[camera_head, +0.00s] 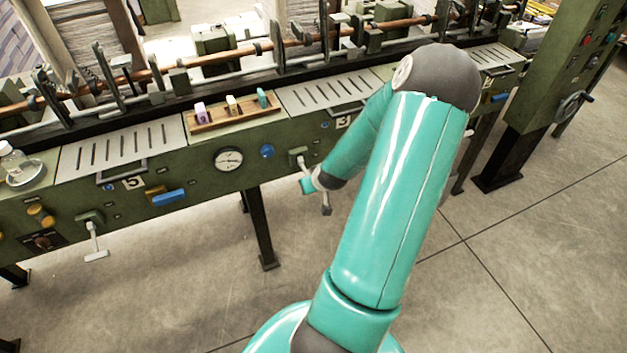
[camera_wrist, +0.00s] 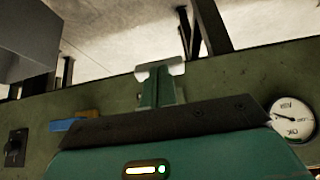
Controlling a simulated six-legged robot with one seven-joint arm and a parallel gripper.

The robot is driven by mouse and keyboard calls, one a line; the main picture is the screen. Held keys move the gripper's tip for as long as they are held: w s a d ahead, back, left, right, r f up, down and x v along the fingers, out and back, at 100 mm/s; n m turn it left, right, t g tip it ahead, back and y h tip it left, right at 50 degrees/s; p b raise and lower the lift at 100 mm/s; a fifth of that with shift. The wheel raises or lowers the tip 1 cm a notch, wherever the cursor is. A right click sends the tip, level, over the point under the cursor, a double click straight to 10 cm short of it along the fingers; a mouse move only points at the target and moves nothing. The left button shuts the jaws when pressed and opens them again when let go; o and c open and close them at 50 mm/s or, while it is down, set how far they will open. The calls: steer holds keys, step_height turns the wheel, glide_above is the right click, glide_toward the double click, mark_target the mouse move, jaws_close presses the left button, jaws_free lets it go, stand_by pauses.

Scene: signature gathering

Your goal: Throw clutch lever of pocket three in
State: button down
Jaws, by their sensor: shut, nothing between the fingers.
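My gripper (camera_head: 305,185) is shut and empty, close beside the lever. My arm hides part of the pocket three panel.
A round gauge (camera_head: 228,159) and a blue knob (camera_head: 267,151) are left of the lever. Pocket five's similar lever (camera_head: 95,245) and blue handle (camera_head: 168,197) are farther left. A dark machine leg (camera_head: 260,230) stands below the panel. The floor in front is clear.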

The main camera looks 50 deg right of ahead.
steer(key=shift+f, duration=1.05)
steer(key=shift+a+f, duration=0.1)
steer(key=shift+f, duration=0.1)
steer(key=shift+r, duration=0.2)
